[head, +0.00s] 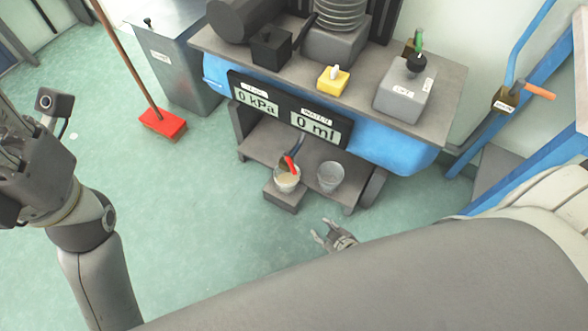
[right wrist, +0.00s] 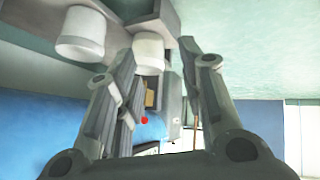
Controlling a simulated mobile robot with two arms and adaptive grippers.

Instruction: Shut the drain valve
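The drain valve has a red handle (head: 290,163) and sits at the end of a dark pipe under the blue tank (head: 388,148). A cup with pale tan contents (head: 287,180) stands below it on a small grey block. My right gripper (head: 320,233) is in front of the lower shelf, below and right of the valve, apart from it. In the right wrist view its fingers (right wrist: 157,55) are spread and hold nothing. My left arm is at the left edge of the head view; its fingertips cannot be made out.
An empty clear cup (head: 330,177) stands right of the filled one. Displays read 0 kPa (head: 256,103) and 0 ml (head: 315,128). A red broom (head: 163,123) and grey bin (head: 178,70) stand left. The green floor (head: 190,210) is open in front.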

